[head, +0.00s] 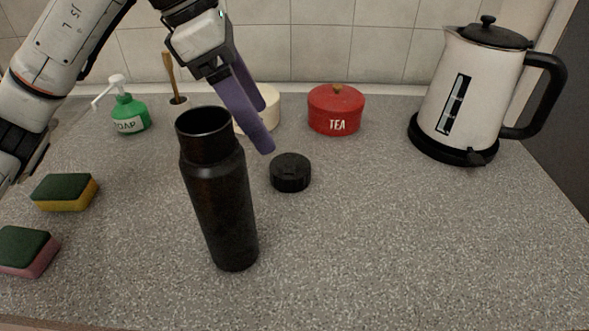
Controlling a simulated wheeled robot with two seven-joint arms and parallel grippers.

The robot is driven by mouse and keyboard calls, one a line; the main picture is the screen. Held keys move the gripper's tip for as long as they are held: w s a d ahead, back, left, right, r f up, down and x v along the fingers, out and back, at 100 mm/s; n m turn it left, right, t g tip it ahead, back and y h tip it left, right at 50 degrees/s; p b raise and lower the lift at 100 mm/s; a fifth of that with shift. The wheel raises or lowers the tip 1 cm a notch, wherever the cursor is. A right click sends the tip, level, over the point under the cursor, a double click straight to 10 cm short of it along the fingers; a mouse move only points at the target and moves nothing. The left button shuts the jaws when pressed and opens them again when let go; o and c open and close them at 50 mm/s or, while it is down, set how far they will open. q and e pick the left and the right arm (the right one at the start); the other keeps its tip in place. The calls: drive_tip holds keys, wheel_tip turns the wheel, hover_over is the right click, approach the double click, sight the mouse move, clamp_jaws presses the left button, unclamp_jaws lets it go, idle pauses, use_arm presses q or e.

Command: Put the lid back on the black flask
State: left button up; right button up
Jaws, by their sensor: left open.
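The black flask (222,200) stands upright and uncovered on the grey speckled counter, near the middle of the head view. Its black lid (290,173) lies on the counter to the right of the flask and a little behind it. My left gripper (270,122) comes in from the upper left with purple fingers pointing down and to the right. It is open and empty, above and behind the flask and up-left of the lid, apart from the lid. My right gripper is not in view.
A red tea tin (336,112) and a white kettle (468,92) stand behind to the right. A cream container (270,108) is partly hidden behind my fingers. A green soap bottle (130,114) and two sponges (65,192) are at left. The front right counter is clear.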

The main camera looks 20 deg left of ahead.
use_arm(q)
hover_over(289, 166)
drive_tip(key=s+a, duration=0.1)
drive_tip(key=a, duration=0.2)
drive_tip(key=shift+d+f, duration=0.15)
drive_tip(key=shift+f, duration=1.05)
drive_tip(key=shift+d+f, duration=0.1)
drive_tip(key=shift+f, duration=1.05)
drive_tip(key=x, duration=0.5)
drive_tip(key=shift+d+f, duration=0.1)
drive_tip(key=shift+d, duration=0.1)
drive_tip(key=c, duration=1.1)
